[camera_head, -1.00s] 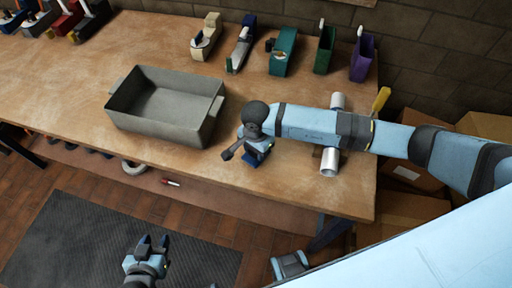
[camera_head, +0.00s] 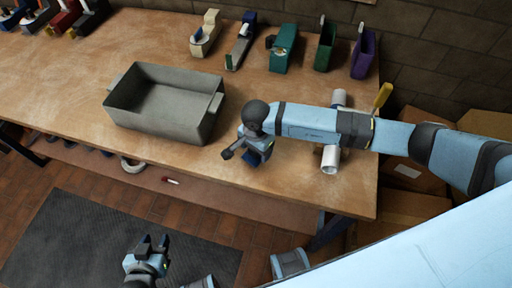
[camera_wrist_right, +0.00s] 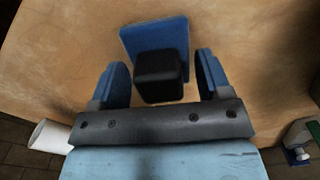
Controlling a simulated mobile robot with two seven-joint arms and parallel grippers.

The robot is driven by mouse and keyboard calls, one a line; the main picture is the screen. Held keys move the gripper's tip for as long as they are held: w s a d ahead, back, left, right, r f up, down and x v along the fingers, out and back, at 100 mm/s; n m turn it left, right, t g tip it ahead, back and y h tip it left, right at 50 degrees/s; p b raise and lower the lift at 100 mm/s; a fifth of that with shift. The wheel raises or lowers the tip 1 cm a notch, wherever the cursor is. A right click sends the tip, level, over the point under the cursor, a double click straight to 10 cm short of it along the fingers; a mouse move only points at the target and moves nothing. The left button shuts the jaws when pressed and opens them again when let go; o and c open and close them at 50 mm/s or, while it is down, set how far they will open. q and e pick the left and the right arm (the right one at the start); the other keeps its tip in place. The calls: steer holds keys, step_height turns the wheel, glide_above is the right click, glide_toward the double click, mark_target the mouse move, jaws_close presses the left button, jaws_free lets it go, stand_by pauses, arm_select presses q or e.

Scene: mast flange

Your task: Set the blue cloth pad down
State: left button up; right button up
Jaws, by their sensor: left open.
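The blue cloth pad (camera_wrist_right: 152,35) has a black block (camera_wrist_right: 160,78) on it. In the right wrist view it appears to lie against the wooden bench top. My right gripper (camera_wrist_right: 162,68) is open around the black block, with a visible gap on each side. In the head view my right gripper (camera_head: 241,147) is low over the bench's front part, and only some blue (camera_head: 252,157) shows under it; its fingers are largely hidden. My left gripper (camera_head: 153,243) is open and empty, over the floor in front of the bench.
A grey open bin (camera_head: 160,128) stands left of my right gripper on the workbench (camera_head: 60,80). White pipe pieces (camera_head: 331,158) lie under my right arm, near a yellow-handled tool (camera_head: 382,95). Several coloured holders, including a teal one (camera_head: 282,50), line the back.

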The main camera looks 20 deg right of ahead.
step_height(320, 180, up, 14)
steer(key=b, duration=0.1)
stand_by(0.6)
